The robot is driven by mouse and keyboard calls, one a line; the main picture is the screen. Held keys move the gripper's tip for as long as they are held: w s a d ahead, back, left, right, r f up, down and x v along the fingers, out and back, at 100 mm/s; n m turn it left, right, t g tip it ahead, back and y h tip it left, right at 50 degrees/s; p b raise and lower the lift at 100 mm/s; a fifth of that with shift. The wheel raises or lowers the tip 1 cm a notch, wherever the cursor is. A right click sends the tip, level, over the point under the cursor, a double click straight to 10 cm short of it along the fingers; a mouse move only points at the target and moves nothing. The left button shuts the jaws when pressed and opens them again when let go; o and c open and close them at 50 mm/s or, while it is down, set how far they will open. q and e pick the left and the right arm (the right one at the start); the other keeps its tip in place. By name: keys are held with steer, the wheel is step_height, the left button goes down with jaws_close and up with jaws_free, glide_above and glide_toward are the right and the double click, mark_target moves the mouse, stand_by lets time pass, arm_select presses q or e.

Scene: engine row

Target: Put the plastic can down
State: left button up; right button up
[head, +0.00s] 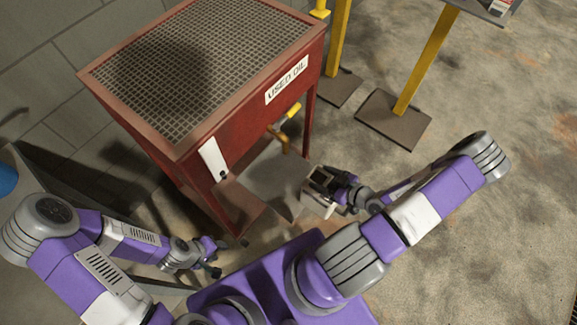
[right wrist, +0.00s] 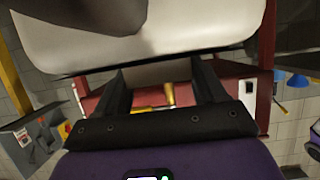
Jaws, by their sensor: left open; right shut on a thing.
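The plastic can (head: 317,205) is whitish and hangs at my right gripper (head: 328,183), in front of the red used oil stand. My right gripper is shut on it. In the right wrist view the can (right wrist: 200,35) fills the top, just beyond the two dark fingers (right wrist: 162,88). The gripper hides part of the can in the head view, and I cannot tell its exact height above the floor. My left gripper (head: 213,262) is open and empty, low at the left of the stand.
The red stand (head: 240,110) has a grate top (head: 200,55), a "USED OIL" label, a yellow-handled tap (head: 285,130) and a low shelf (head: 240,205). Yellow posts on dark base plates (head: 393,121) stand behind at the right. The concrete floor at the right is clear.

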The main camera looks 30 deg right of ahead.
mark_target(315, 177)
steer(key=r+b+x, duration=0.2)
steer(key=b+x, duration=0.1)
steer(key=x, duration=1.1)
steer(key=shift+w+a, duration=0.3)
steer(key=shift+w, duration=0.3)
steer(key=shift+f, duration=0.1)
steer(key=shift+f+b, duration=0.2)
steer(key=shift+b, duration=0.2)
steer(key=o, duration=1.5)
steer(key=shift+o, duration=0.3)
steer(key=shift+r, duration=0.15)
steer(key=p+v, duration=0.3)
steer(key=v, duration=0.9)
steer(key=shift+r, duration=0.1)
